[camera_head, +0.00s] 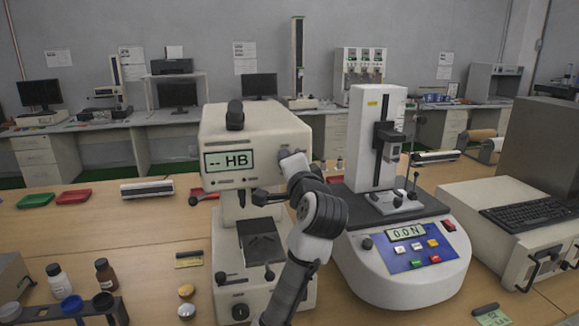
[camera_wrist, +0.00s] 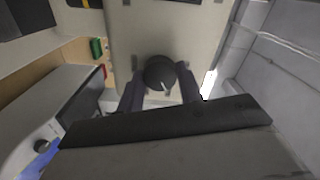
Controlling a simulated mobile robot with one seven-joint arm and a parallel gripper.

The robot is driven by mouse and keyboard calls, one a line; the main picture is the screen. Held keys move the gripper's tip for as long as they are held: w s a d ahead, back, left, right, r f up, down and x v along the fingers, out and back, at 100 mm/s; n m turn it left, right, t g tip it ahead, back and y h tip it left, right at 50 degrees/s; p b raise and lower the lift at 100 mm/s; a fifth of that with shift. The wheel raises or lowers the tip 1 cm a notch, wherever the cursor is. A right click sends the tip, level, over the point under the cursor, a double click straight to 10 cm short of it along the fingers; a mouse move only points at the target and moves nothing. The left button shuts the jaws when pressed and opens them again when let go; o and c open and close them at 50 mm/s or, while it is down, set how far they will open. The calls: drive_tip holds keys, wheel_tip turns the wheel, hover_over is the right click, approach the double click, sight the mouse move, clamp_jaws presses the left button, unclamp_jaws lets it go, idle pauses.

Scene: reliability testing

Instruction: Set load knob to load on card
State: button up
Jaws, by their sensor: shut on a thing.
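The hardness tester (camera_head: 255,135) is a beige machine whose display reads "-- HB". The load knob (camera_wrist: 160,72) is round and black with a white pointer line, and sits on a beige face of the tester in the wrist view. The pointer line leans toward the bottom of that view. My gripper (camera_wrist: 160,88) has its dark fingers on both sides of the knob, shut on it. In the head view my gripper (camera_head: 288,168) is against the tester's right side and hides the knob. A small card (camera_head: 490,316) lies at the table's front right; its writing is too small to read surely.
A force tester (camera_head: 405,262) reading "0.0 N" stands close on the right of my arm. Bottles (camera_head: 106,273) and a rack stand at the front left. A small yellow-and-black label plate (camera_head: 189,260) lies left of the tester. A keyboard (camera_head: 530,214) is at the right.

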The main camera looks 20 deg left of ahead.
drive_tip(key=o, duration=1)
drive_tip(key=b+v, duration=0.3)
drive_tip(key=v, duration=1.1)
drive_tip(key=shift+b, duration=0.4)
